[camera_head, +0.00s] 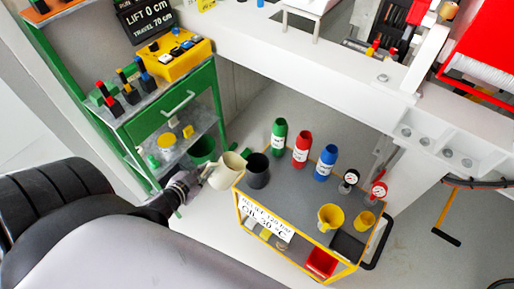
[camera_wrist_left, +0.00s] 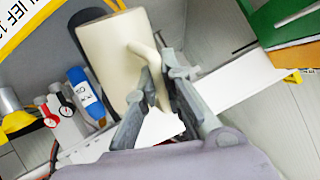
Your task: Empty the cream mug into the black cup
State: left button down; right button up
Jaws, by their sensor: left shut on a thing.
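The cream mug (camera_head: 226,171) is at the left end of the cart in the head view, tilted, with its mouth toward the upper right. My left gripper (camera_head: 194,183) is shut on its handle, left of the mug. In the left wrist view the mug (camera_wrist_left: 112,52) fills the upper middle, and its handle runs between the two fingers (camera_wrist_left: 158,100). The black cup (camera_head: 258,172) stands upright on the cart just right of the mug; I cannot tell whether they touch. The insides of both are not clear. My right gripper is not in view.
The grey-topped yellow cart (camera_head: 290,187) also bears green (camera_head: 279,137), red (camera_head: 302,149) and blue (camera_head: 325,162) bottles, gauges and a yellow funnel (camera_head: 331,217). A green shelf unit (camera_head: 160,120) stands at left. The cart's middle is clear.

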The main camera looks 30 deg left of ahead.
aim_at(210, 164)
pick_arm(q)
jog(key=r+p, duration=0.1)
jog(key=w+r+g+p, duration=0.1)
jog(key=p, duration=0.1)
jog(key=d+r+p, duration=0.1)
jog(key=shift+w+r+m+g+y, duration=0.2)
jog(key=shift+w+m+g+y, duration=0.1)
jog(key=shift+m+y, duration=0.1)
jog(key=shift+f+p, duration=0.1)
jog(key=shift+p, duration=0.2)
jog(key=r+p, duration=0.1)
jog(key=p, duration=0.1)
jog(key=w+r+g+p, duration=0.1)
jog(key=shift+d+m+y+p, duration=0.3)
jog(key=shift+y+p, duration=0.05)
jog(key=shift+y, duration=0.05)
jog(key=shift+w+d+r+m+g+y+p, duration=0.2)
jog(key=shift+r+g+p, duration=0.25)
jog(key=shift+p, duration=0.3)
jog(key=shift+w+d+r+m+g+y+p, duration=0.1)
jog(key=shift+w+d+r+g+p, duration=0.15)
jog(key=shift+g+p, duration=0.35)
jog(key=shift+w+d+r+p, duration=0.2)
jog(key=shift+w+r+p, duration=0.2)
jog(key=shift+p, duration=0.25)
jog(key=shift+w+d+r+g+y+p, duration=0.1)
jog(key=shift+w+r+g+y+p, duration=0.15)
jog(key=shift+g, duration=0.2)
jog(key=shift+d, duration=0.1)
